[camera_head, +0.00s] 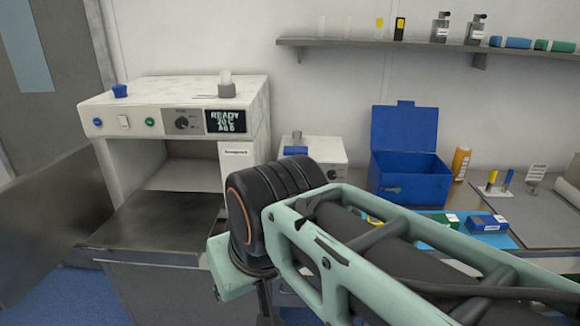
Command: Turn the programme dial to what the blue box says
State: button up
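The programme dial (182,122) is a small dark knob on the front panel of a white machine (160,92) at the left. A black display (226,121) just right of the dial shows white text whose first line reads READY; the lower lines are blurred. A small blue box with a white label (486,223) lies on a light blue mat at the right, its label too small to read. A larger blue open-lidded box (408,172) stands behind it, with no readable text. My arm crosses the lower right and middle; my gripper does not show.
The machine's front is open, with a flap (150,226) folded down and a grey door panel (50,220) swung out left. A smaller white device (318,155) and an orange canister (460,163) stand on the counter. A wall shelf (420,45) holds bottles.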

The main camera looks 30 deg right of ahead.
aim_at(181, 122)
jog(key=k+l+z, duration=0.2)
jog(key=k+l, duration=0.15)
jog(key=k, duration=0.2)
jog(key=z, duration=1.95)
jog(key=k+j, duration=0.1)
jog(key=j, duration=0.3)
jog(key=k+j, duration=0.1)
jog(key=j, duration=0.3)
jog(key=k+j, duration=0.1)
jog(key=j, duration=0.3)
jog(key=k+j, duration=0.1)
jog(key=j, duration=0.3)
jog(key=k+j, duration=0.1)
jog(key=j, duration=0.3)
jog(key=k+j+z, duration=0.1)
jog(key=j, duration=0.3)
jog(key=k+j, duration=0.1)
jog(key=j, duration=0.3)
jog(key=k+j, duration=0.15)
jog(key=j, duration=0.2)
